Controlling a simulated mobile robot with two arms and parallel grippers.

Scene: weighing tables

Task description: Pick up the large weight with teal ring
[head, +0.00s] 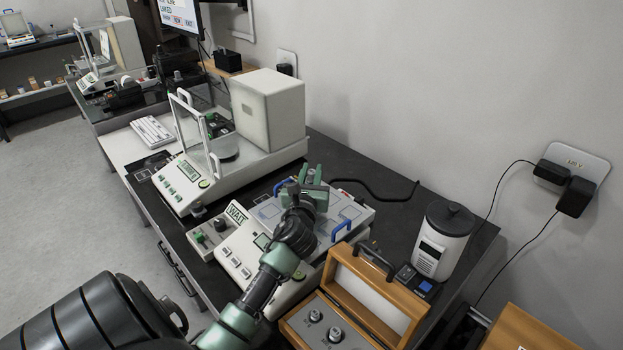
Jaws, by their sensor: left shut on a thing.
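My left gripper (308,178) reaches out over a pale box with blue handles (352,213) on the dark bench. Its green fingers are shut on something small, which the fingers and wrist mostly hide. I cannot make out a teal ring on it. Two grey knobbed weights, one at the left (315,316) and one at the right (336,334), sit in an open wooden case (372,322) at the front. I see no teal ring on them at this size. My right gripper is not in view.
A balance with a glass shield (190,182) stands left of my gripper, and a control panel with a "WAIT" sign (237,212) is below it. A white canister with a dark lid (443,240) stands at the right. Black bench shows between the box and canister.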

